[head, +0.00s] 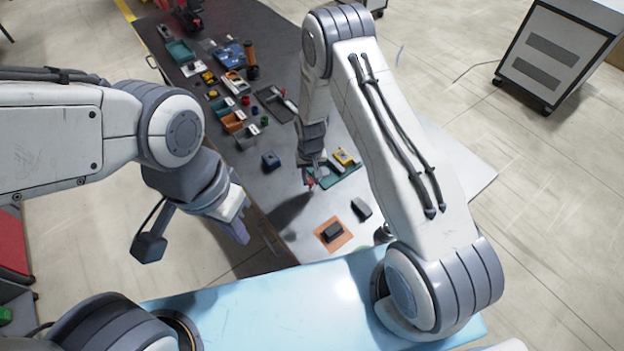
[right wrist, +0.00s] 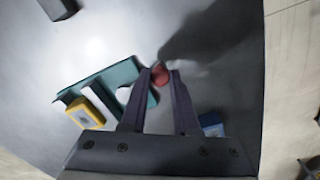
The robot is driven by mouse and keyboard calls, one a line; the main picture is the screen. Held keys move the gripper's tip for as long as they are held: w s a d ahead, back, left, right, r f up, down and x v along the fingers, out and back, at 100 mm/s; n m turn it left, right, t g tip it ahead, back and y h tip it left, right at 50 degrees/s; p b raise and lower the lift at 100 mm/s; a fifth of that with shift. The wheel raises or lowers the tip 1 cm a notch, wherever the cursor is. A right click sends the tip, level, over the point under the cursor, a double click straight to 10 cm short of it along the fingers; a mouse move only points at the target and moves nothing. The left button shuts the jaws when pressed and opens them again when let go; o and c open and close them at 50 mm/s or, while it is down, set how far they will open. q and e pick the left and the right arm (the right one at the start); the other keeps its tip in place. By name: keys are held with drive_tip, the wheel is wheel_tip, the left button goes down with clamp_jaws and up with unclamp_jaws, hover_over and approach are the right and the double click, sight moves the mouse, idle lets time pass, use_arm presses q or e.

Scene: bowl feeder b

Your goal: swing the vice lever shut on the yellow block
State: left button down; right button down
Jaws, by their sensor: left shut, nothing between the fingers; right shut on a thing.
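The vice has a green base (head: 347,172), which also shows in the right wrist view (right wrist: 115,78). The yellow block (head: 343,156) sits at the vice, beside a pale part; in the right wrist view the yellow block (right wrist: 85,113) is left of my fingers. My right gripper (head: 309,184) is shut on the red lever knob (right wrist: 160,74), at the end of the green base. The rest of the lever is mostly hidden by the fingers. My left gripper (head: 241,234) is shut and empty, over the table's left edge, well away from the vice.
A dark block lies on an orange mat (head: 321,239), with a grey block (head: 362,208) beside it. A blue block (head: 271,160) stands left of the vice. Several bins (head: 233,122) and small parts fill the table's far left. The table right of the vice looks clear.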

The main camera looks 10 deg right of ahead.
drive_tip(key=c, duration=0.6)
unclamp_jaws()
drive_tip(key=shift+w+a, duration=0.1)
drive_tip(key=shift+a, duration=0.05)
drive_tip(key=shift+c, duration=0.2)
drive_tip(key=shift+r, duration=0.1)
wheel_tip(320, 180, up, 10)
drive_tip(key=b, duration=0.3)
drive_tip(key=shift+r, duration=0.15)
